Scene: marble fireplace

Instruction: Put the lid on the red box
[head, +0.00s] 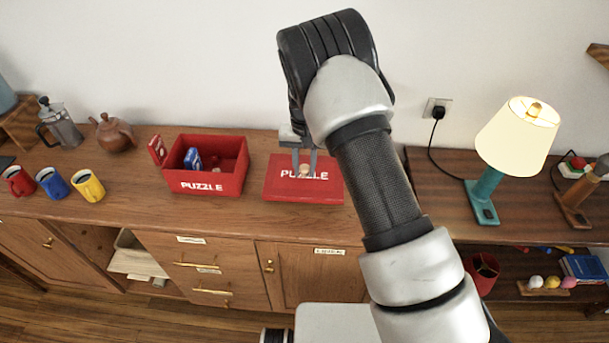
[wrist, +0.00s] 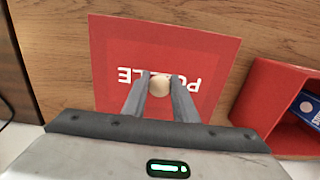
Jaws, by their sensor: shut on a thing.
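The red box (head: 204,185) stands open on the wooden cabinet, with "PUZZLE" on its front and blue and red items inside. The box also shows at the right edge of the wrist view (wrist: 262,95). The flat red lid (head: 326,187), also marked "PUZZLE", is to the right of the box; it fills the middle of the wrist view (wrist: 130,50). A small round pale knob (wrist: 159,86) is at the lid's middle. My gripper (head: 304,172) is shut on this knob from above. I cannot tell whether the lid touches the cabinet top.
Red, blue and yellow mugs (head: 88,186) stand at the left, with a brown teapot (head: 113,133) and a French press (head: 59,123) behind. A lamp (head: 516,137) stands on the cabinet at the right. A small gap of bare wood separates box and lid.

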